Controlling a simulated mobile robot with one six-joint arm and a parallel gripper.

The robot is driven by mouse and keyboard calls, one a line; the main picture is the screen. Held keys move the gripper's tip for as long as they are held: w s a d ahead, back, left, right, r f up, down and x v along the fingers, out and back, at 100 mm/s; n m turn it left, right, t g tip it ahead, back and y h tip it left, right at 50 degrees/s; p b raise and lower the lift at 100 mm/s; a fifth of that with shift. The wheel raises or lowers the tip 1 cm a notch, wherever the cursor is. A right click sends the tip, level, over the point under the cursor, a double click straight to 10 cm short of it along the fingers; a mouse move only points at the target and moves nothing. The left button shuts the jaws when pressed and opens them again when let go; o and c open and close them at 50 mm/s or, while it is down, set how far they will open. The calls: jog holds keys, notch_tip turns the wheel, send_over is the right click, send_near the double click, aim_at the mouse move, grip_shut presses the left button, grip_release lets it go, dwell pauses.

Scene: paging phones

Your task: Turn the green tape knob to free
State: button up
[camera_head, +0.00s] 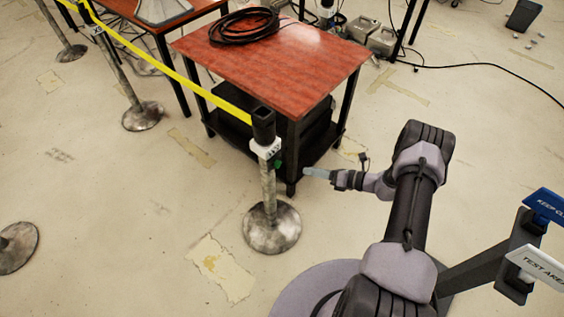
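The green tape knob (278,164) is a small dark green spot on the right side of the nearest barrier post (268,195), just below its white label (266,148). It is partly in shadow and its setting is too small to tell. Yellow tape (215,99) runs from the black head (263,124) of this post to the upper left. My gripper (308,172) points left at about the knob's height in the picture, with a visible gap to the right of the knob. Its pale fingers are too small to show whether they are open.
A red-topped table (300,60) with a coil of black cable (245,25) stands behind the post. Another post (130,90) stands further left. Blue and white signs (545,207) are at the right edge. Open floor (130,220) lies to the left.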

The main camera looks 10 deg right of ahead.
aim_at(278, 164)
jog(key=b+x, duration=0.2)
jog(key=x, duration=1)
jog(key=shift+a, duration=0.1)
grip_shut()
